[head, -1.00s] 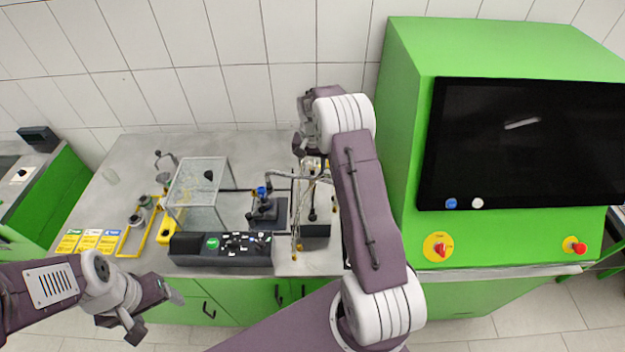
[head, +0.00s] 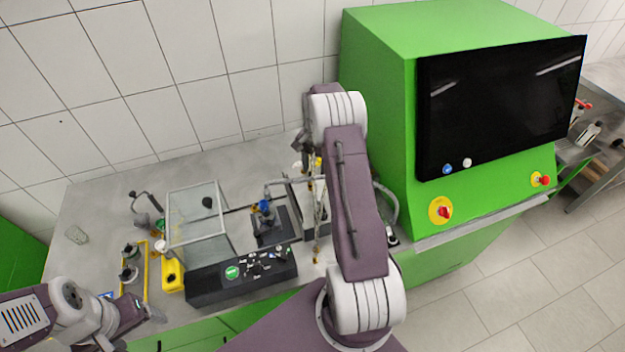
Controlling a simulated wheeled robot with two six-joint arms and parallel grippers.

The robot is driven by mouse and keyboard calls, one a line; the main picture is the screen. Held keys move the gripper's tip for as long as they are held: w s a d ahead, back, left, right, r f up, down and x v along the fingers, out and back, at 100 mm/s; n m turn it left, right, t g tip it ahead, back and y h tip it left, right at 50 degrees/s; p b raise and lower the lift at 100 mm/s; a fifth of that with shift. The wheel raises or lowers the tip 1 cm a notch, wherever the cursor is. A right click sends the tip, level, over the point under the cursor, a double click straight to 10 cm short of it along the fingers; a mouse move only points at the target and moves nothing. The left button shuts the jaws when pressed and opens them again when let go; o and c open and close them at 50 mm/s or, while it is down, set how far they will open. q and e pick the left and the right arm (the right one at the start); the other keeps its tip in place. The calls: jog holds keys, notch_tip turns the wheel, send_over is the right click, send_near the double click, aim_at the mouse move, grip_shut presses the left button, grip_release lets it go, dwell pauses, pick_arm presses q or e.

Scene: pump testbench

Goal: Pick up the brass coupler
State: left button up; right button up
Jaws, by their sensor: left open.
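I cannot single out the brass coupler with certainty. Small brass-coloured fittings (head: 316,250) show at the pipework just left of my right arm, partly hidden by it. My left gripper (head: 131,331) is open and empty at the bench's front left, low in the picture, well away from these fittings. My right gripper (head: 302,140) is at the far end of my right arm, above the back of the pipework. It is small and partly covered by the wrist, so its jaws do not show clearly.
A clear box (head: 197,215) stands mid-bench behind a dark control panel (head: 215,288). A blue-topped valve (head: 265,206) stands right of the box. The green cabinet (head: 385,110) with a black screen (head: 500,105) bounds the right.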

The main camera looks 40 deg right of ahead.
aim_at(311, 177)
jog(key=shift+w+a+f, duration=0.1)
jog(key=shift+w+f, duration=0.05)
jog(key=shift+f, duration=0.3)
jog(key=shift+w+a+f, duration=0.2)
jog(key=shift+a+f, duration=0.05)
jog(key=shift+w+a+f+p, duration=0.1)
jog(key=shift+w+a+p, duration=0.1)
jog(key=shift+p, duration=0.1)
notch_tip(311, 177, down, 2)
jog(key=shift+a+f+p, duration=0.1)
jog(key=shift+p, duration=1.05)
jog(key=shift+d+f+p, duration=0.15)
jog(key=shift+f, duration=0.5)
jog(key=shift+d+f+p, duration=0.15)
jog(key=shift+f, duration=0.45)
jog(key=shift+d+f, duration=0.1)
jog(key=shift+f, duration=0.1)
jog(key=shift+w, duration=0.1)
jog(key=shift+c, duration=0.6)
jog(key=shift+a, duration=0.3)
grip_shut()
pick_arm(q)
jog(key=r, duration=0.3)
jog(key=shift+w+a+r, duration=0.3)
jog(key=shift+a+r, duration=0.1)
pick_arm(e)
jog(key=shift+d, duration=0.1)
